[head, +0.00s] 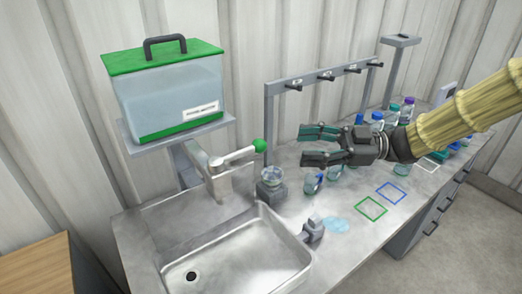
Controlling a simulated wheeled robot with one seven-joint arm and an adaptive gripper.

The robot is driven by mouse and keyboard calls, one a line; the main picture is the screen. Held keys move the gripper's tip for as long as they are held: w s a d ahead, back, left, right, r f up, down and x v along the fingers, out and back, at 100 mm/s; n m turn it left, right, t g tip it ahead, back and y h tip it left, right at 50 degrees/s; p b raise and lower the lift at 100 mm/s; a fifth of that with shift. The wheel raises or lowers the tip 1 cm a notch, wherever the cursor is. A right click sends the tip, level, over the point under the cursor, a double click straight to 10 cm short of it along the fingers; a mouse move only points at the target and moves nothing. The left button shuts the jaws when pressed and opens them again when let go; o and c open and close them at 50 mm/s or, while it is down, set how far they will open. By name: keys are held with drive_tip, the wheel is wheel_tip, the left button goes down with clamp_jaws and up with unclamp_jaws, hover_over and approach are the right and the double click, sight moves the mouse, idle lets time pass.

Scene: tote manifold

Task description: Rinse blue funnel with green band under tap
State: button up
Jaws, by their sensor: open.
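My gripper (318,146) is open and empty, in the air above the worktop. Its fingers point left, toward the tap. The tap (226,162) has a green knob at its lever's end and stands behind the sink (247,248). I cannot make out for certain a blue funnel with a green band. A small blue and teal vessel (313,183) stands on the worktop below my gripper. A pale clear bowl-like piece (271,173) sits on a grey block behind the sink's right corner. My gripper and arm hide part of the worktop behind.
A green-lidded tank (168,92) sits on a shelf above the tap. A rail with pegs (322,76) stands at the back. Several bottles crowd the right. A grey fixture (313,229) stands at the sink's right edge. A light-blue patch (336,225) and green (371,208) and blue (391,193) outlines mark the counter.

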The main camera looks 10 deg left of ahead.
sight(259, 145)
drive_tip(key=shift+s+a+p, duration=0.4)
drive_tip(key=shift+a+p, duration=0.35)
drive_tip(key=shift+a, duration=1.1)
drive_tip(key=shift+s+a+p, duration=0.4)
drive_tip(key=shift+a+p, duration=0.35)
drive_tip(key=shift+a, duration=1.1)
drive_tip(key=shift+s+a+p, duration=0.4)
drive_tip(key=shift+a+p, duration=0.35)
drive_tip(key=shift+a, duration=1.1)
drive_tip(key=shift+r, duration=0.15)
clamp_jaws()
